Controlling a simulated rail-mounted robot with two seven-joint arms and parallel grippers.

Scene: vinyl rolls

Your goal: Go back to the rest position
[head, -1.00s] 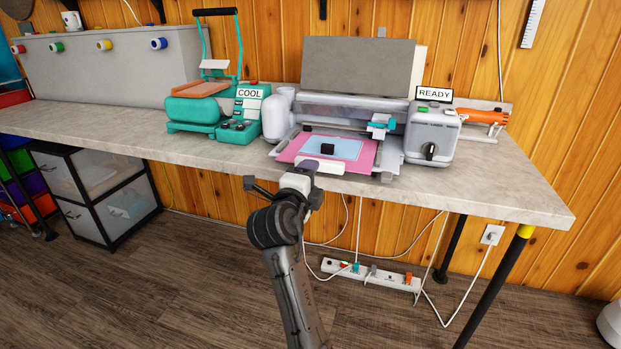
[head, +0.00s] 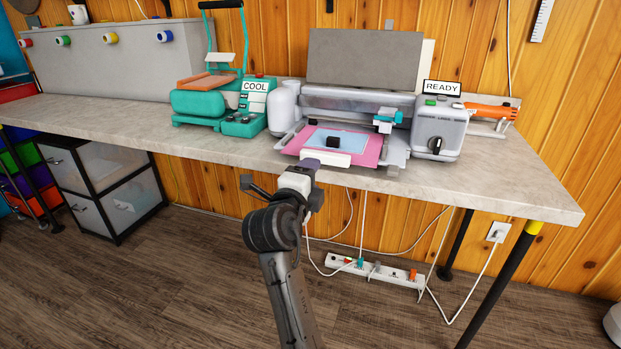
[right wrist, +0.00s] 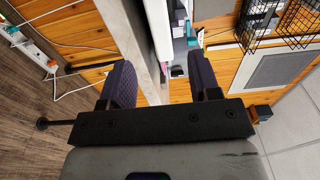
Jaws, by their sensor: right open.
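My right gripper (head: 309,168) is in front of the worktable's front edge, just short of the pink mat (head: 368,151) in the head view. In the right wrist view, its two dark fingers (right wrist: 162,78) stand apart with nothing between them; the table edge passes beyond them. The pink mat carries a light blue sheet (head: 346,136) and a small black block (head: 333,142). A white strip (head: 325,158) sits on its front edge, apart from the gripper. My left gripper is not in view.
A cutting machine (head: 355,101) and a grey box with a READY sign (head: 436,135) stand on the table (head: 500,185). A teal press with a COOL sign (head: 242,110) is left of them. A power strip (head: 375,270) with cables lies below. Open floor is in front.

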